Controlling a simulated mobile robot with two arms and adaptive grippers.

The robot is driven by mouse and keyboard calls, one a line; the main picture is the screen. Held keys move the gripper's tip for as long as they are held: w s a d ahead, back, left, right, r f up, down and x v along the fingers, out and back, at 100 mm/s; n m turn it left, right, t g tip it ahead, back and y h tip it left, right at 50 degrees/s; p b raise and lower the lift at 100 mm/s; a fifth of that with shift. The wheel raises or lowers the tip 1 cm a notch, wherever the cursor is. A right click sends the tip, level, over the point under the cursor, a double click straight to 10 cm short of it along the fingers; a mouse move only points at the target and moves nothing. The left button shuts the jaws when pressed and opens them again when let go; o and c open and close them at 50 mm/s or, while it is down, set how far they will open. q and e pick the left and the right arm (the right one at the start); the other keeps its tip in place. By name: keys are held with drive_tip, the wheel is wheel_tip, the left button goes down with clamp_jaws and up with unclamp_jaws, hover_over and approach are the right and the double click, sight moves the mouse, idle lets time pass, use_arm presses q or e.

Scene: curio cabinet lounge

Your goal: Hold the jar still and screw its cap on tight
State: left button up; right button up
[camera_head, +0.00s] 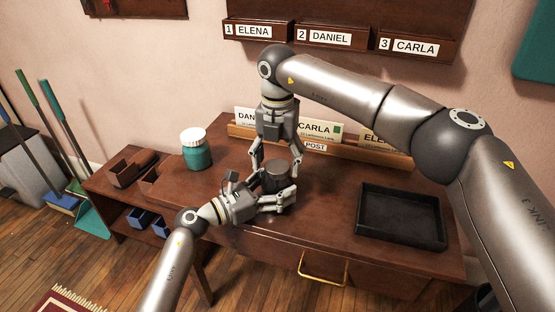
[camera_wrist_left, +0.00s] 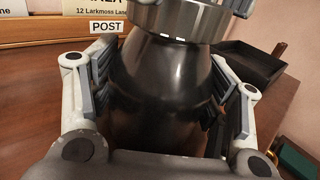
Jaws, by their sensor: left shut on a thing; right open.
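A dark jar (camera_head: 274,184) stands upright on the brown desk between my two grippers. My left gripper (camera_head: 268,190) is shut on the jar's body from the left, with fingers on either side. My right gripper (camera_head: 277,172) points down over the jar, open, one finger on each side of its top. Whether its fingers touch the cap, and how tightly the cap sits, I cannot tell.
A teal jar with a white lid (camera_head: 195,149) stands at the desk's left. A wooden letter rack (camera_head: 345,157) marked POST runs behind the grippers. An empty black tray (camera_head: 402,237) lies at the right. The desk front is clear.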

drive_tip(key=n, duration=2.3)
drive_tip(key=shift+c, duration=0.2)
